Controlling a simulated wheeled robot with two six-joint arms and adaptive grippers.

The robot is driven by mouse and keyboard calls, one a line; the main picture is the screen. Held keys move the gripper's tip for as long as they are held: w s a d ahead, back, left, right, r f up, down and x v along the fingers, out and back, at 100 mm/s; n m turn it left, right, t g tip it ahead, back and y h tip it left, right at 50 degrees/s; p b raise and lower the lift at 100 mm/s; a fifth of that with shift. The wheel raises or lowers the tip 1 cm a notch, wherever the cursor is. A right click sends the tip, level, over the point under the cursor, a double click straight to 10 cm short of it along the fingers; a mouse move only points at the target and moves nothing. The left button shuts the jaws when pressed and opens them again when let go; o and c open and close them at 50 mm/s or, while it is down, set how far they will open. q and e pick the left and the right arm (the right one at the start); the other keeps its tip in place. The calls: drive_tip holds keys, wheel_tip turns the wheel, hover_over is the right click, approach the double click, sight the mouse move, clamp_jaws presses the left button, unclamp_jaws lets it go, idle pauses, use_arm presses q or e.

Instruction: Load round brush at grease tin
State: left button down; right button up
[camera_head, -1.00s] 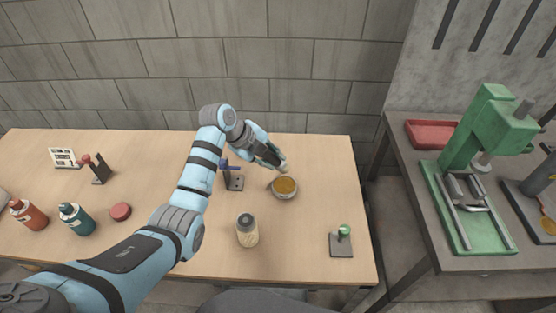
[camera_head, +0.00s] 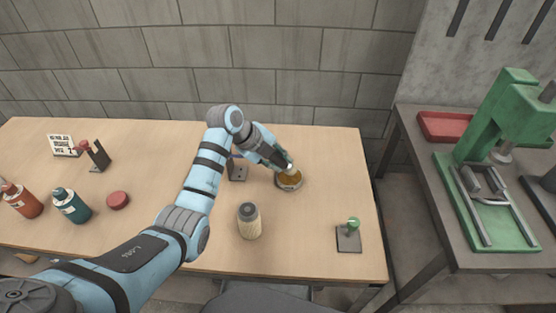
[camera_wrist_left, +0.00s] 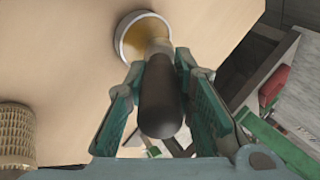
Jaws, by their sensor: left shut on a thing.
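The grease tin (camera_head: 290,184), a round metal tin with amber grease inside, stands on the wooden table; it also shows in the left wrist view (camera_wrist_left: 126,32). My left gripper (camera_head: 283,167) is over the tin's far left side. In the left wrist view my left gripper (camera_wrist_left: 160,85) is shut on the dark handle of the round brush (camera_wrist_left: 160,95). The brush's pale head reaches over the tin opening. I cannot tell whether its bristles touch the grease. My right gripper is not in view.
A small stand with a green knob (camera_head: 349,235) is near the right edge. A dark holder (camera_head: 237,171) stands left of the tin. A green press (camera_head: 490,160) is on the right bench.

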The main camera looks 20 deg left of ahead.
use_arm(q)
drive_tip(key=shift+f+b, duration=0.4)
drive_tip(key=shift+f, duration=0.3)
idle(0.6)
drive_tip(key=shift+s, duration=0.1)
idle(1.2)
wheel_tip(320, 180, up, 7)
drive_tip(key=p, duration=0.7)
drive_tip(key=shift+r+p, duration=0.1)
drive_tip(key=shift+p, duration=0.25)
